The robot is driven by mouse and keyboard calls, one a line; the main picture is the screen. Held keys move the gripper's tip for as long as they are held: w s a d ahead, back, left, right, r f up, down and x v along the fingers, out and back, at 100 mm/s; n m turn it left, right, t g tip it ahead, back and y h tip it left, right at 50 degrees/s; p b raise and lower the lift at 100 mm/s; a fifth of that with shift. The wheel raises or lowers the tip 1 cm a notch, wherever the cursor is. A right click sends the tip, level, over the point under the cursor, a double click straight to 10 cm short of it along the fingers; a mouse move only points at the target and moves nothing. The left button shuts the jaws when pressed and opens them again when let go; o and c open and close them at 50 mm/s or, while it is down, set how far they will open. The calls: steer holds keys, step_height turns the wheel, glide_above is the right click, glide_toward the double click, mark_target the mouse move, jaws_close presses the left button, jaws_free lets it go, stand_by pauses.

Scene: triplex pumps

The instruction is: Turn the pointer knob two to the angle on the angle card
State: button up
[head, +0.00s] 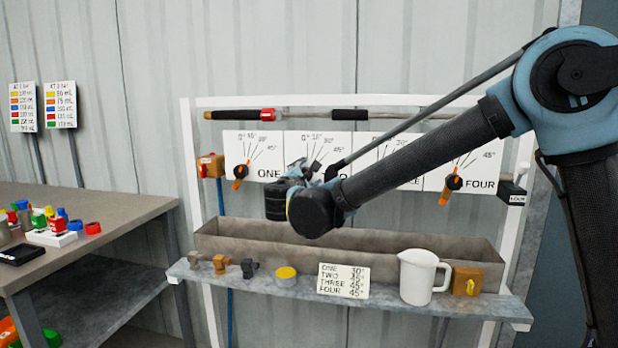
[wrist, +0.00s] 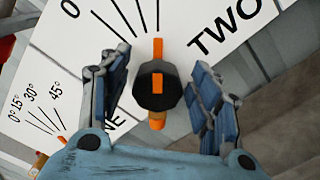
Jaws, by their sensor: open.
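Pointer knob two (wrist: 157,88) is black with an orange pointer, in the middle of the wrist view. Its orange end lines up closely with the rightmost visible scale line; most of that scale's labels are cut off. My gripper (wrist: 155,78) is open, with one finger on each side of the knob; I cannot tell whether either touches it. In the head view my gripper (head: 300,178) and wrist hide knob two. The angle card (head: 344,281) stands on the shelf. It lists ONE to FOUR with angles; the line for TWO is too small to read surely.
Knob one (head: 239,173) is left of my gripper and knob four (head: 453,182) is to the right. My arm covers most of panel three. A trough (head: 345,240) runs below the panels. The shelf (head: 225,285) holds fittings, a yellow-topped tin (head: 286,275) and a white jug (head: 419,278).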

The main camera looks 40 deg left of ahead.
steer(key=v, duration=1.2)
steer(key=shift+w, duration=0.1)
